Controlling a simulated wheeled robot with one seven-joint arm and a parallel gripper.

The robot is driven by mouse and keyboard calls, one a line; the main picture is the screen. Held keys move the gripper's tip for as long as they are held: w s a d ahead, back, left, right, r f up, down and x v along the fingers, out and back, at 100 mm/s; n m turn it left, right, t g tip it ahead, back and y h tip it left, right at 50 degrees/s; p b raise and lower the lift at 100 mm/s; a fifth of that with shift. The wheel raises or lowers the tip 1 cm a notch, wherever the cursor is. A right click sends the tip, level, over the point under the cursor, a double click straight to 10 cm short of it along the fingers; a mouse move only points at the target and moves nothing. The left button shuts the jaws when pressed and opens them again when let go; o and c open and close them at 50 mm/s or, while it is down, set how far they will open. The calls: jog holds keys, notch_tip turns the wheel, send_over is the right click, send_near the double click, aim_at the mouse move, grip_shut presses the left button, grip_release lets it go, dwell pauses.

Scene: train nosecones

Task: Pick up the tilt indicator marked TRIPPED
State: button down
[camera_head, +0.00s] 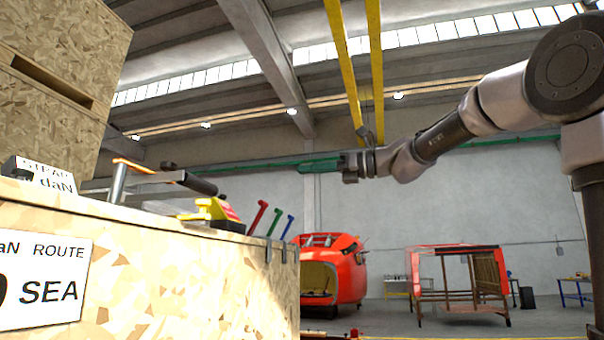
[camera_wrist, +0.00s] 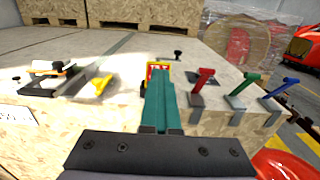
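My gripper (camera_head: 300,164) has long green fingers and is in the air, right of and above the crate top in the head view. In the wrist view its fingers (camera_wrist: 160,84) lie together with no visible gap, and nothing shows held. A small red and yellow piece (camera_wrist: 152,66) is partly hidden behind the fingertips. In the head view a yellow and red item (camera_head: 215,210) lies near the crate's right end; it may be a tilt indicator. I cannot read TRIPPED on anything, so I cannot tell which thing is the marked indicator.
The wooden crate (camera_head: 190,275) has red (camera_head: 259,216), green (camera_head: 274,222) and blue (camera_head: 288,226) handles along its edge. A metal tool with a dark handle (camera_head: 196,183) and a lettered white block (camera_head: 45,176) are on top. Red train noses (camera_head: 345,270) stand beyond.

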jog(key=shift+c, duration=1.6)
grip_release()
jog(key=shift+d, duration=0.1)
jog(key=shift+o, duration=0.3)
jog(key=v, duration=1)
jog(key=shift+o, duration=1.3)
jog(key=shift+s+d, duration=0.15)
jog(key=shift+d, duration=0.2)
send_near(227, 207)
jog(key=x, duration=0.4)
jog(key=shift+s+a+f, duration=0.1)
jog(key=shift+s+f, duration=0.05)
jog(key=shift+s, duration=0.05)
jog(key=shift+x, duration=3.2)
